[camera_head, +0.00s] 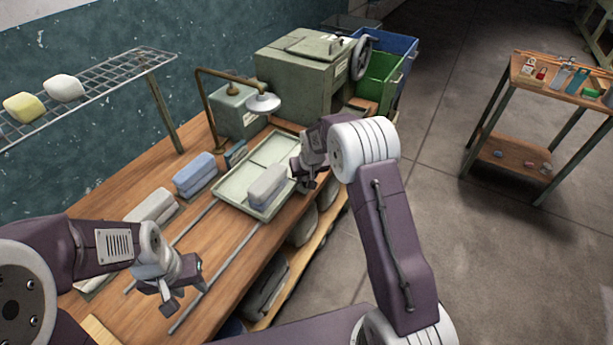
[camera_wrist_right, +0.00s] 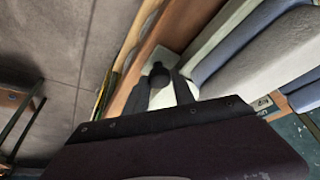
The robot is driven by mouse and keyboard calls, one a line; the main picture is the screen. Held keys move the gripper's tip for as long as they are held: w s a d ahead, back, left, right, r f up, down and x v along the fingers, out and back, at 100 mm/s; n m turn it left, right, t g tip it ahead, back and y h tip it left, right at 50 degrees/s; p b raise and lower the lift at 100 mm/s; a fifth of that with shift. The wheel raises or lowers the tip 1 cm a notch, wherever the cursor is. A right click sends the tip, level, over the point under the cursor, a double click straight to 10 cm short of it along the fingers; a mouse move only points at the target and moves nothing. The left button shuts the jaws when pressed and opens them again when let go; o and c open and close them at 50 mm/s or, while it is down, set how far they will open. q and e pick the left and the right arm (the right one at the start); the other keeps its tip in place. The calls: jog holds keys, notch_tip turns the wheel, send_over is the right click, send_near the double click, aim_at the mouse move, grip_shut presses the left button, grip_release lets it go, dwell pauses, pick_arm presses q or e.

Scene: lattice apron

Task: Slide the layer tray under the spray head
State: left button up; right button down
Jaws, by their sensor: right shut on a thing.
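The layer tray (camera_head: 275,151) is a shallow pale green tray on the wooden bench. A two-tone grey-blue block (camera_head: 268,185) lies in it. The spray head (camera_head: 263,103), a white disc on a brass pipe, hangs higher, near the tray's far end in the head view. I cannot tell how exactly it lines up with the tray. My right gripper (camera_head: 303,177) is at the tray's right edge, shut on it; the tray rim also shows beside the fingers in the wrist view (camera_wrist_right: 213,38). My left gripper (camera_head: 184,294) is open and empty above the bench's near part.
Two metal rails (camera_head: 206,275) run along the bench towards the tray. Blue (camera_head: 195,172) and pale (camera_head: 152,207) blocks stand left of them. A green machine (camera_head: 310,75) stands behind. A wire rack (camera_head: 100,85) hangs left; a side table (camera_head: 560,90) stands right.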

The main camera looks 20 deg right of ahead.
jog(key=shift+w+d+r, duration=0.1)
jog(key=shift+w, duration=0.05)
jog(key=c, duration=1.4)
grip_release()
jog(key=shift+o, duration=0.2)
jog(key=shift+d, duration=0.15)
jog(key=v, duration=0.9)
jog(key=shift+b, duration=0.35)
jog(key=s+f+g, duration=0.1)
jog(key=s+f, duration=0.1)
jog(key=s, duration=1.1)
jog(key=s+f+g, duration=0.2)
jog(key=s, duration=1.1)
jog(key=shift+s+d+f, duration=0.2)
jog(key=shift+s+d, duration=0.15)
jog(key=shift+s, duration=0.05)
